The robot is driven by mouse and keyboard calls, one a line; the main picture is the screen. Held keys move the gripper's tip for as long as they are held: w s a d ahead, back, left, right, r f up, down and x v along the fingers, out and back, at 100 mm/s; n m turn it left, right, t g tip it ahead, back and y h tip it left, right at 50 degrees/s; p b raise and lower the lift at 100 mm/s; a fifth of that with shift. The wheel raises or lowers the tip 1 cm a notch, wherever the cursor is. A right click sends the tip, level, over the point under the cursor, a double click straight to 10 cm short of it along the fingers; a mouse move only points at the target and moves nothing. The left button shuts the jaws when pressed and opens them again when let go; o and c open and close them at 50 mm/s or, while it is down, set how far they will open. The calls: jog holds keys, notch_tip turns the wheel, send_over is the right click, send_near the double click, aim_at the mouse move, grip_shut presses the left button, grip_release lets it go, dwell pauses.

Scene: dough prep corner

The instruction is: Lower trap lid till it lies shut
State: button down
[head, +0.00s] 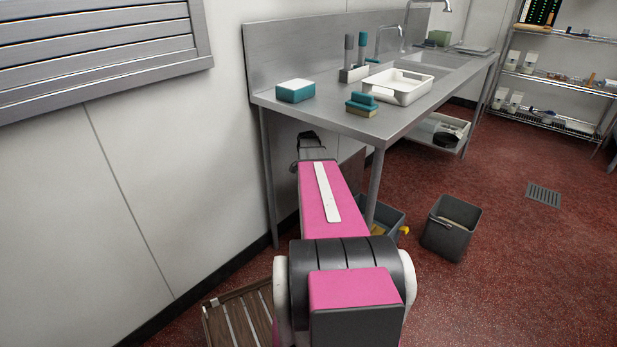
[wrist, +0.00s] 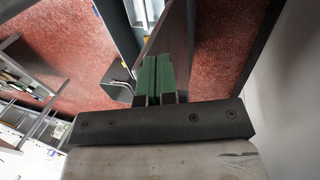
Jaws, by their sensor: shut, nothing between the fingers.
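My gripper (wrist: 156,78) shows in the wrist view with its two green fingers together and nothing between them. A dark flat panel (wrist: 179,35), which may be the trap lid, stands just beyond and beside the fingertips, seen nearly edge-on. I cannot tell whether the fingers touch it. In the head view, my arm reaches under the left end of the steel sink table and hides most of that area. A greyish panel (head: 351,168) shows partly behind the arm there; I cannot tell whether it belongs to the trap. My fingers are not distinguishable in the head view.
The steel sink table (head: 412,122) stands over my arm, its front leg (head: 375,188) close on the right. A grey bucket (head: 452,227) and a dark tub (head: 390,211) stand on the red floor. A slatted wooden piece (head: 238,318) lies at lower left. Open floor lies right.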

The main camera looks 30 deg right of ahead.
jog(key=s+d+f+t, duration=0.2)
jog(key=s+d, duration=0.1)
jog(key=s, duration=0.5)
jog(key=s+d+f+t+y, duration=0.1)
jog(key=s+d+f, duration=0.1)
jog(key=s, duration=0.6)
jog(key=shift+d+f+t+y, duration=0.3)
jog(key=shift+d+t, duration=0.1)
jog(key=shift+d, duration=0.4)
jog(key=shift+r, duration=0.1)
notch_tip(320, 180, up, 11)
jog(key=shift+s+d+f, duration=0.2)
jog(key=shift+s, duration=0.2)
jog(key=w+a+f+n, duration=0.1)
jog(key=a+n, duration=0.5)
jog(key=a, duration=1.3)
jog(key=w+a+f+n+g, duration=0.1)
jog(key=a+f+n, duration=0.3)
jog(key=a, duration=1.6)
jog(key=w+n, duration=0.1)
jog(key=n, duration=0.2)
jog(key=shift+a+f+n, duration=0.25)
jog(key=shift+n, duration=0.05)
